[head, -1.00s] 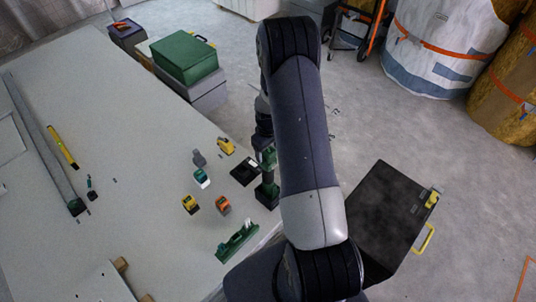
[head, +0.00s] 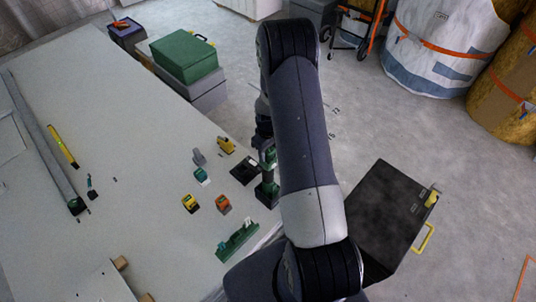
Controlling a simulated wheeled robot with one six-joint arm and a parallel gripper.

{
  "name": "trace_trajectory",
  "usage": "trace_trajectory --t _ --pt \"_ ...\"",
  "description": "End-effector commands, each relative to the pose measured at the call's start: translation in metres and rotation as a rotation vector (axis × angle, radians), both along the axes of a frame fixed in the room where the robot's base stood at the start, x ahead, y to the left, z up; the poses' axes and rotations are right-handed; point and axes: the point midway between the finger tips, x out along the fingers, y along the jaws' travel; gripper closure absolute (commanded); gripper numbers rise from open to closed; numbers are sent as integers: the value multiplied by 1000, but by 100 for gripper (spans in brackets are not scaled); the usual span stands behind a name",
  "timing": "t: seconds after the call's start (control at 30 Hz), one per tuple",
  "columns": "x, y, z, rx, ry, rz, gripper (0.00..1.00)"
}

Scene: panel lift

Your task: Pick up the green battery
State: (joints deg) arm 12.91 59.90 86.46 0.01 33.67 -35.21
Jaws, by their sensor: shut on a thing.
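The teal-green battery (head: 202,175) stands on the pale table, between a grey piece and a yellow and an orange one. My gripper (head: 267,160) is at the table's right edge, to the right of the battery and apart from it. It is mostly hidden by my arm and is shut on a green-and-black thing (head: 267,189), which looks like a power tool with a dark base. I cannot make out its fingertips or where they grip.
A yellow block (head: 190,203), an orange block (head: 223,204), a grey piece (head: 198,157), a yellow tool (head: 226,145) and a black charger-like block (head: 244,170) crowd the battery. A green rack (head: 237,241) lies nearer. The table's middle (head: 130,210) is clear. A dark case (head: 385,215) stands right.

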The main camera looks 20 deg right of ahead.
Motion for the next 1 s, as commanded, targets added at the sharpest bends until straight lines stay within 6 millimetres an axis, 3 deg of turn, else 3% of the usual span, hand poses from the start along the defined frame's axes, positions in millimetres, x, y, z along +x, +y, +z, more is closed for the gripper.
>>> trace_trajectory --t 0.37,0.8,1.0 --pt "1 0 7 -1 -4 0 82" --pt "1 0 79 -1 -6 0 82" --pt "1 0 98 0 -2 0 82"
